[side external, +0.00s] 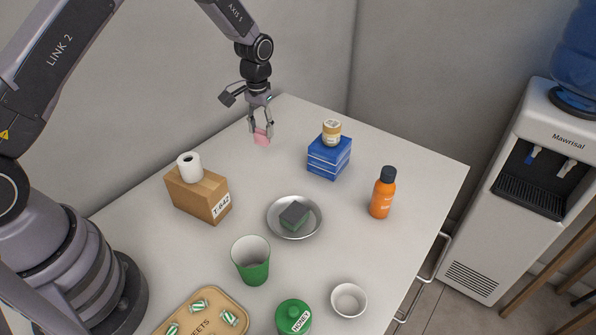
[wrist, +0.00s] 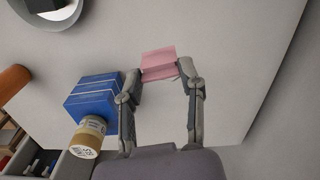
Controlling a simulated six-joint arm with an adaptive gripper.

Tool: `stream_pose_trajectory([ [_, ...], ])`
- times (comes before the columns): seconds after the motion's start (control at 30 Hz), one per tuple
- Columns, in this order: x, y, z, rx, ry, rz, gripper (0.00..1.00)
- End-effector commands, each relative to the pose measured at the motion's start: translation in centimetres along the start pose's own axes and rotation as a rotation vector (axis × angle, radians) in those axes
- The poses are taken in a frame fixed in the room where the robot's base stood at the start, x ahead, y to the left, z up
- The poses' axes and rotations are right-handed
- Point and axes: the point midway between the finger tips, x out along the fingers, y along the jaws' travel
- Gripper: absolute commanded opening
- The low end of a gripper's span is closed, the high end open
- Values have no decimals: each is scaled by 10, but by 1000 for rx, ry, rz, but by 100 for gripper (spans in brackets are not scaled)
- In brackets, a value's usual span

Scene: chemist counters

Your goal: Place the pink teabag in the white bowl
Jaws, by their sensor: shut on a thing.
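The pink teabag (side external: 262,138) is between the fingertips of my gripper (side external: 261,133), near the far back corner of the counter. In the wrist view the pink teabag (wrist: 159,62) sits between the two fingertips (wrist: 162,76), and my gripper is shut on it. It seems to be above the counter, though the exact height is hard to tell. The small white bowl (side external: 348,300) stands empty at the front right of the counter in the side view, far from my gripper. The white bowl is not seen in the wrist view.
Blue boxes (side external: 329,158) with a jar (side external: 331,132) on top stand right of my gripper.

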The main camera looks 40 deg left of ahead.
Motion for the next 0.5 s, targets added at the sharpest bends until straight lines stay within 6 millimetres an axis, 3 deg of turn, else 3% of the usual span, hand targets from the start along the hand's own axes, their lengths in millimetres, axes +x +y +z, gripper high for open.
stream_pose_trajectory([
  [0.17, 0, 2, 0, 2, 0, 0, 28],
  [0.27, 0, 16, 4, 12, 0, 0, 28],
  [0.37, -2, 45, 13, 31, 0, 0, 28],
  [0.5, -5, 107, 39, 66, 0, 0, 28],
])
